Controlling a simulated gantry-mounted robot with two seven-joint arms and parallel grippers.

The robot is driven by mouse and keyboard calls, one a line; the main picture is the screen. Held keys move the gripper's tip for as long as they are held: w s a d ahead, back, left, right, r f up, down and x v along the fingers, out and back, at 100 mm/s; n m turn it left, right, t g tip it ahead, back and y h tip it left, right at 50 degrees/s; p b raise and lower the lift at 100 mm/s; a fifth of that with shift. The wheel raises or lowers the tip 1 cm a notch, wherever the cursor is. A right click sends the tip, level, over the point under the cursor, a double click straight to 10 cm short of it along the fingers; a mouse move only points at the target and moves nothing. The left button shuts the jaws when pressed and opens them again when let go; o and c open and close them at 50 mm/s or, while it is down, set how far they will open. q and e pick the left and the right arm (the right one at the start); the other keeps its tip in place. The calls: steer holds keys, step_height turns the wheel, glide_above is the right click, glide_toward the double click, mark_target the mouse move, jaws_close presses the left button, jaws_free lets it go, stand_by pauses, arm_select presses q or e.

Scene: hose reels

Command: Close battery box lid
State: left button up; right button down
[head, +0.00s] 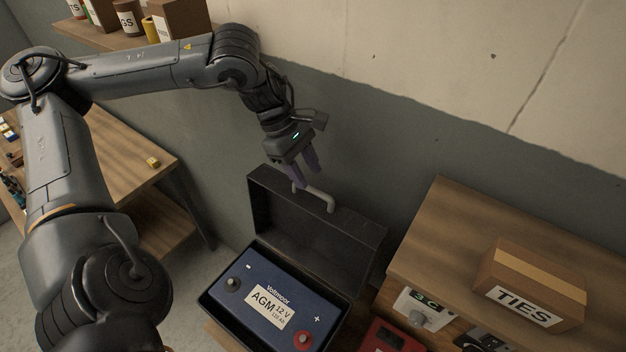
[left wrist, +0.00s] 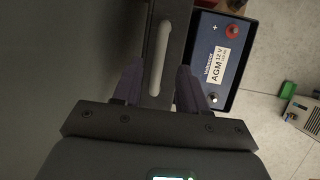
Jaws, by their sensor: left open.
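A black battery box holds a blue AGM 12 V battery (head: 272,300), which also shows in the left wrist view (left wrist: 222,50). The box lid (head: 315,232) stands raised at the back of the box, near the wall. A pale handle (head: 318,196) sits on the lid's upper edge. My left gripper (head: 304,172) is open at the handle. In the left wrist view the fingers of my left gripper (left wrist: 158,88) lie on either side of the handle (left wrist: 159,60); I cannot tell whether they touch it. My right gripper is not in view.
A wooden cabinet (head: 430,240) stands right of the box, with a carton marked TIES (head: 530,285) on top. A red case (head: 390,338) lies close to the box's right side. A wooden workbench (head: 140,165) is at left. The wall is close behind the lid.

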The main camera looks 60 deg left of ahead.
mark_target(315, 190)
arm_select(q)
steer(key=shift+p+x, duration=0.3)
steer(key=shift+x, duration=1.75)
jaws_close()
